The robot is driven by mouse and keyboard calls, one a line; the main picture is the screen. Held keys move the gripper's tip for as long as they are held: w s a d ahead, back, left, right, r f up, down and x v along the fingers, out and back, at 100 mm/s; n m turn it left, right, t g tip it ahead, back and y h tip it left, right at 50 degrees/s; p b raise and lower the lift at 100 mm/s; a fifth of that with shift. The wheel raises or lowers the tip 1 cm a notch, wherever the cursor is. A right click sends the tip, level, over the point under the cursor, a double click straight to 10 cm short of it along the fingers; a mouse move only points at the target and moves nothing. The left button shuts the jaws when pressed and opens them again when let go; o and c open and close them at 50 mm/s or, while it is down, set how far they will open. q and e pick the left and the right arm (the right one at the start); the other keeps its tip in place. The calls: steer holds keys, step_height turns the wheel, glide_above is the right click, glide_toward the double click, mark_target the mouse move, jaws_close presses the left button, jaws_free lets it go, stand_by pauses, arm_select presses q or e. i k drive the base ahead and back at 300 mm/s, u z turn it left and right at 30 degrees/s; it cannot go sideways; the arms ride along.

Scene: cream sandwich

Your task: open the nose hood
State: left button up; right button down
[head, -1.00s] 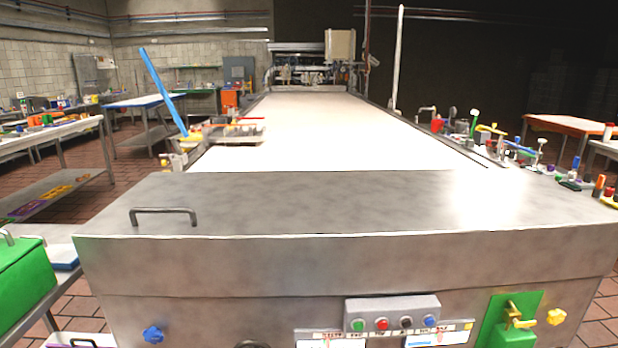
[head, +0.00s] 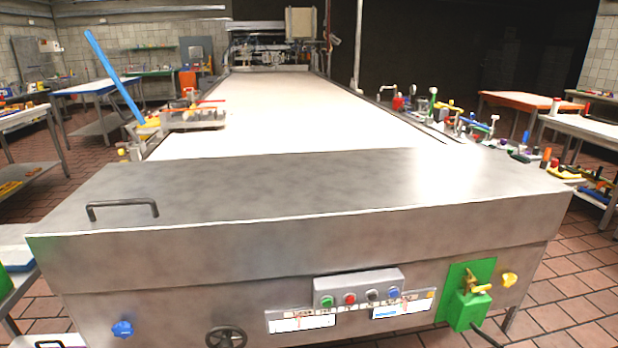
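The nose hood (head: 300,195) is a wide grey metal cover at the near end of a long machine. It lies down flat over that end, and its front lip runs across the picture above the control panel. A dark bar handle (head: 123,204) sits on its top at the left. Neither of my grippers shows in the head view.
Behind the hood runs a long pale belt (head: 265,110). Below it are a button box (head: 358,288), a handwheel (head: 226,338), a blue knob (head: 122,329) and a green box (head: 468,295). Tools crowd the right rail. Tiled floor (head: 575,290) is free at the right.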

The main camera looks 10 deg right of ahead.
mark_target(169, 223)
steer(key=k, duration=0.45)
steer(key=z, duration=0.05)
steer(key=i, duration=0.55)
steer(key=u, duration=0.95)
steer(key=i, duration=0.7)
steer(key=u, duration=0.8)
